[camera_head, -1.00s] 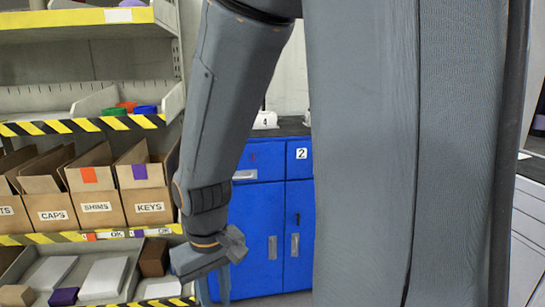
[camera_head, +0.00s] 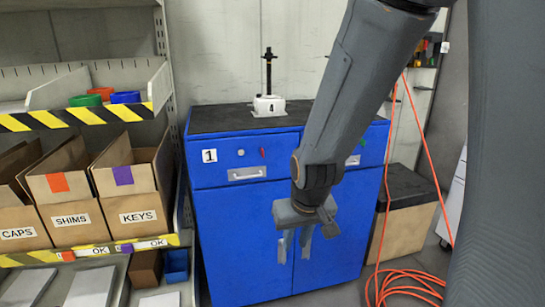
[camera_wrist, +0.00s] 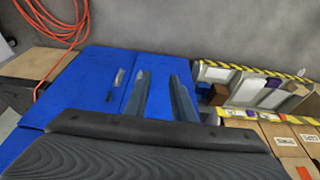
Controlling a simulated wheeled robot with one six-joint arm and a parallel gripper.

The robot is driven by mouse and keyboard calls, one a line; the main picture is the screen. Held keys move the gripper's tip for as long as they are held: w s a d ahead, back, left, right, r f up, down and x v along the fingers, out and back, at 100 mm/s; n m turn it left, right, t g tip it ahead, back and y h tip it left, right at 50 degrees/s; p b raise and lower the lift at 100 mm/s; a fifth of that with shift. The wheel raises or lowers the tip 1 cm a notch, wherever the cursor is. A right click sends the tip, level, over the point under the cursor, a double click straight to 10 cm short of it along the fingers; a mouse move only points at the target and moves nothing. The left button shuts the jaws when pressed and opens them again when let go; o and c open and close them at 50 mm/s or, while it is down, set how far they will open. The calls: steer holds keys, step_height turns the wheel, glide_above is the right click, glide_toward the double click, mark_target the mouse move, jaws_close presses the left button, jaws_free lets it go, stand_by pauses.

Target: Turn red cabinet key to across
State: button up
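The blue cabinet (camera_head: 232,235) stands in the middle of the head view, with a drawer marked 1 on its upper left. A small red key (camera_head: 262,153) sits on that drawer's front, right of a round silver lock (camera_head: 241,152). It looks roughly upright, but it is too small to tell its exact angle. My gripper (camera_head: 293,243) is in front of the cabinet doors, below and right of the key. In the wrist view my gripper (camera_wrist: 160,95) has its two fingers apart with nothing between them, and blue cabinet doors behind. The key is not discernible there.
A screw jack (camera_head: 268,103) marked 4 stands on the cabinet's dark top. Shelving with cardboard boxes (camera_head: 130,205) is on the left. An orange cable (camera_head: 400,285) hangs and coils on the floor at right, near a dark-topped box (camera_head: 405,215).

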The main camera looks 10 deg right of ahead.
steer(key=w+t+b, duration=0.2)
steer(key=w+t, duration=0.2)
steer(key=w, duration=0.8)
steer(key=t+b, duration=0.5)
steer(key=t, duration=0.5)
glide_toward(263, 153)
steer(key=w, duration=0.2)
steer(key=shift+w+f+p, duration=0.15)
steer(key=shift+w+p, duration=0.4)
steer(key=shift+w, duration=3.2)
jaws_close()
